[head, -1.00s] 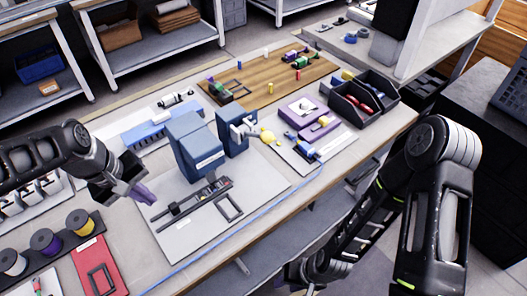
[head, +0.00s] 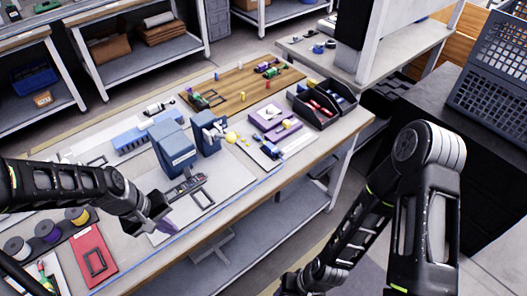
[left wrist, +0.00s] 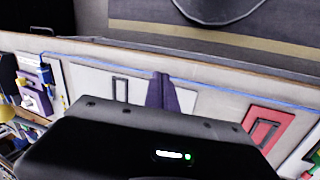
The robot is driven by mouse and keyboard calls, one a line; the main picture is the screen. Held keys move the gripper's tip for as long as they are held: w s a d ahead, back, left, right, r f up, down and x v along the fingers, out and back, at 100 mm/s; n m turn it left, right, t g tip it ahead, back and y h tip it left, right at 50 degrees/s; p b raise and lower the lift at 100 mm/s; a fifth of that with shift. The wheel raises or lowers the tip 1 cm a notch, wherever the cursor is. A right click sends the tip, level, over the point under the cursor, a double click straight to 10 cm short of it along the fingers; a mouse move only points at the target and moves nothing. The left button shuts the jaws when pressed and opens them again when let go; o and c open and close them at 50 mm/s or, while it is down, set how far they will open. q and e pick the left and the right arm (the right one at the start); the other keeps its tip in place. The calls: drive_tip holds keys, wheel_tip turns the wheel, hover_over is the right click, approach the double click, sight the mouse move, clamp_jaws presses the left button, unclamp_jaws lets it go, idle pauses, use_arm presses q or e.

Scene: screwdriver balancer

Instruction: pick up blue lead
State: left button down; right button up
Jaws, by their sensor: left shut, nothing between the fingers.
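The blue lead (head: 259,183) is a thin blue line lying along the front edge of the workbench, in front of the grey mat. It also shows in the left wrist view (left wrist: 110,67), running across the bench near its edge. My left gripper (head: 165,224) is shut and empty, with purple-grey fingers over the front left part of the mat. In the left wrist view its fingers (left wrist: 160,92) point toward the lead and overlap it in the picture; I cannot tell the height between them. My right arm is at the right, but its fingers do not show.
A red tray (head: 94,256) and spools (head: 47,232) lie at left. A wooden board (head: 235,90) and black bins (head: 313,112) stand farther back. The floor before the bench is open.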

use_arm(q)
drive_tip(key=s+d+f+m+b, duration=0.1)
drive_tip(key=s+d+f+b, duration=0.2)
drive_tip(key=f, duration=0.6)
drive_tip(key=s+d+f+m+b, duration=0.2)
drive_tip(key=s+d+f, duration=0.3)
drive_tip(key=f, duration=0.5)
drive_tip(key=s+d+f+m+g+h+b, duration=0.1)
drive_tip(key=s+d+f+b, duration=0.3)
drive_tip(key=d+f, duration=0.3)
wheel_tip(320, 180, down, 3)
drive_tip(key=shift+s+r+b, duration=0.1)
drive_tip(key=shift+s+b, duration=0.2)
drive_tip(key=shift+b, duration=0.2)
